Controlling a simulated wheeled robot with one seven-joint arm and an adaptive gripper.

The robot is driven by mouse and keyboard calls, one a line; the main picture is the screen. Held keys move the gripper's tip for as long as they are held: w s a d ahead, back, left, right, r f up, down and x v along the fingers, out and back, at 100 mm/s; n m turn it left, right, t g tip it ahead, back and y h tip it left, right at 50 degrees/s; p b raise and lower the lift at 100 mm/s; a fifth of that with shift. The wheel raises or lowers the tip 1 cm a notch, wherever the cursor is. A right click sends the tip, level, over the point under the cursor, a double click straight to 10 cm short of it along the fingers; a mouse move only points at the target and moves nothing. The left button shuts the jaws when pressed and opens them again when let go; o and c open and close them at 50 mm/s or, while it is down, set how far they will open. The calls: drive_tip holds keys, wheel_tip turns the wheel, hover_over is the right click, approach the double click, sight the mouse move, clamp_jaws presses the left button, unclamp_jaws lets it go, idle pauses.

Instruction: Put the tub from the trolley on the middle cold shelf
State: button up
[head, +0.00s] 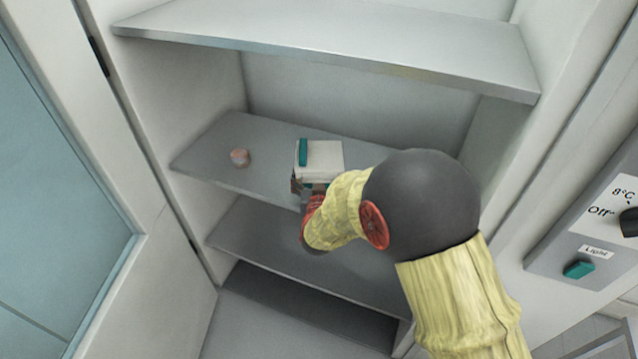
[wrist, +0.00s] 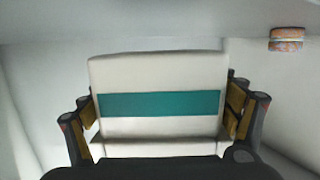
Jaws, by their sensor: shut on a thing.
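The tub (head: 325,155) is white with a teal band. It is at the middle cold shelf (head: 205,160), right of the shelf's centre-left part in the head view. My gripper (head: 310,187) is shut on the tub from the front. In the wrist view the tub (wrist: 158,75) fills the middle, with a finger of my gripper (wrist: 160,118) on each side. My arm hides part of the shelf's front edge and right side. I cannot tell whether the tub's base touches the shelf.
An upper shelf (head: 340,45) hangs above, and a lower shelf (head: 260,235) lies below. An open glass door (head: 60,170) is at left.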

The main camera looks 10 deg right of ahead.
drive_tip(key=shift+w+f+b, duration=0.2)
drive_tip(key=shift+f+b, duration=0.25)
drive_tip(key=shift+f, duration=0.45)
drive_tip(key=shift+w+f+b, duration=0.15)
drive_tip(key=shift+f+b, duration=0.25)
drive_tip(key=shift+f, duration=0.45)
drive_tip(key=shift+f, duration=0.15)
drive_tip(key=o, duration=1.8)
drive_tip(key=shift+s+f, duration=0.1)
